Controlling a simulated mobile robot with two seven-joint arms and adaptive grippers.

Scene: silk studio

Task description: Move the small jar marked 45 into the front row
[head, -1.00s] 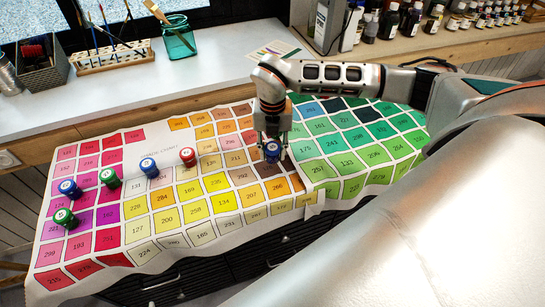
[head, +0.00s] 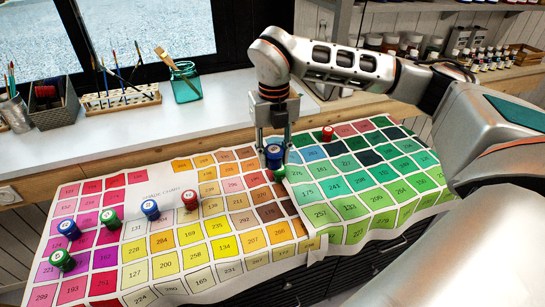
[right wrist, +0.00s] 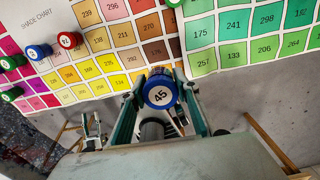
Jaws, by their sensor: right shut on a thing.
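The small jar marked 45 (right wrist: 160,93) has a blue lid with a white label, readable in the right wrist view. My right gripper (right wrist: 160,98) is shut on it, one finger on each side. In the head view the blue jar (head: 274,160) hangs between the fingers of my right gripper (head: 273,145), over the seam between the yellow-brown and green parts of the shade chart (head: 150,190). A green jar (head: 280,174) shows partly just below it. My left gripper is not in view.
On the chart's left stand blue jars (head: 68,229) (head: 150,209), green jars (head: 62,261) (head: 110,218) and a red jar (head: 190,199). Another red jar (head: 328,133) stands at the back of the green part. The brown and yellow squares at the front are clear.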

